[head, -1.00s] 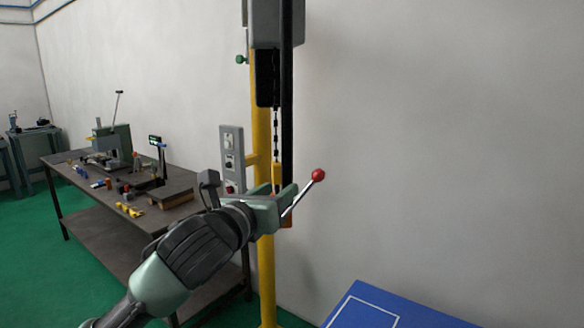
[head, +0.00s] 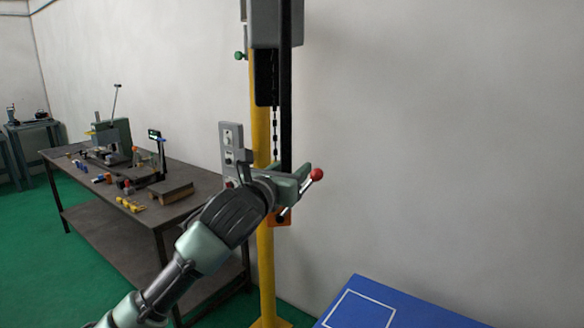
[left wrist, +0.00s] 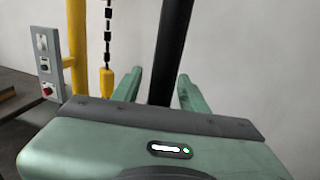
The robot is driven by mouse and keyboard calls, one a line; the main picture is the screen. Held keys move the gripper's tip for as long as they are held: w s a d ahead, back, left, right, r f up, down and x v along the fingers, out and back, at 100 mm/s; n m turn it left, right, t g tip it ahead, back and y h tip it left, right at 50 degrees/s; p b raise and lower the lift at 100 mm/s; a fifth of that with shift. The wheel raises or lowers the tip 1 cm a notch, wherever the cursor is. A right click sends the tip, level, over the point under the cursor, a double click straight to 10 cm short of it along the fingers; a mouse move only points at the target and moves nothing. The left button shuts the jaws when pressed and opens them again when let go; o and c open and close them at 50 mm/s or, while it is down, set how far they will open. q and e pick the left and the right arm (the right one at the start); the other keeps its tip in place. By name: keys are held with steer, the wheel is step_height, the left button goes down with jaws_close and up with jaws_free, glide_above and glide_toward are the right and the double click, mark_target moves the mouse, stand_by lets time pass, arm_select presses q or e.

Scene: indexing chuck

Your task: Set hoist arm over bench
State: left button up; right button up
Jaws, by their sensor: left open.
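The hoist stands on a yellow post (head: 265,270) with a grey housing (head: 276,22) on top. A long black bar (head: 286,100) hangs upright from it and ends in an orange block (head: 281,218). A lever with a red ball (head: 316,174) sticks out near its lower end. My left gripper (head: 297,182) is open at the bar's lower part. In the left wrist view, the black bar (left wrist: 170,50) shows between its two green fingers (left wrist: 160,78). I cannot tell whether they touch it. The bench (head: 100,205) is at the left. My right gripper is out of view.
A chain (head: 276,122) hangs beside the bar; its yellow end (left wrist: 107,83) shows in the left wrist view. A grey control box (head: 231,145) is on the post. Tools and small parts cover much of the bench. A blue surface (head: 420,318) lies at lower right.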

arm_select(q)
jaws_close()
stand_by(1.4)
